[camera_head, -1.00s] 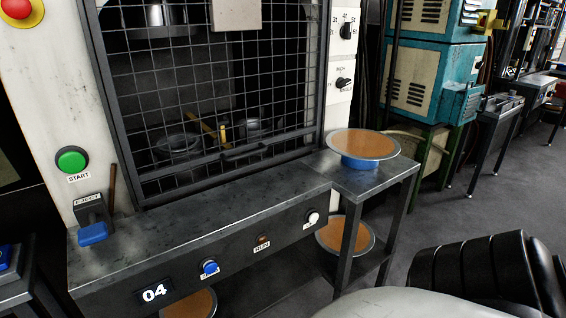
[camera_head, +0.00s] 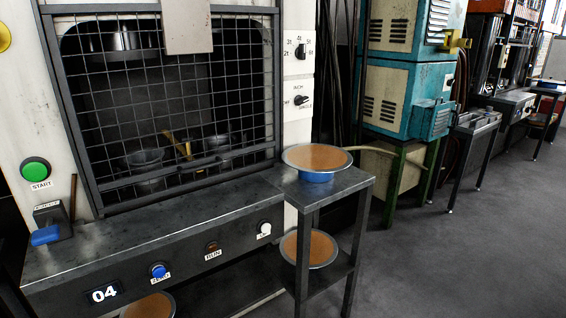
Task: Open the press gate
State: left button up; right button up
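The press gate (camera_head: 108,104) is a dark wire-mesh panel in a dark frame, and it covers the front opening of the press. Its lower edge sits just above the metal ledge, so it is down. A dark handle bar (camera_head: 190,166) runs along the gate's lower part. Behind the mesh I see dim pots and a yellowish tool (camera_head: 176,143). Neither of my grippers is in view.
A grey side table (camera_head: 345,183) right of the press holds a wide orange-filled pan on a blue base (camera_head: 317,158); another pan (camera_head: 322,247) is on its lower shelf. A green START button (camera_head: 35,170) is at left. Open floor (camera_head: 440,255) lies at right.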

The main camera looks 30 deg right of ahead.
aim_at(46, 11)
jog(key=z, duration=0.5)
jog(key=i, duration=0.85)
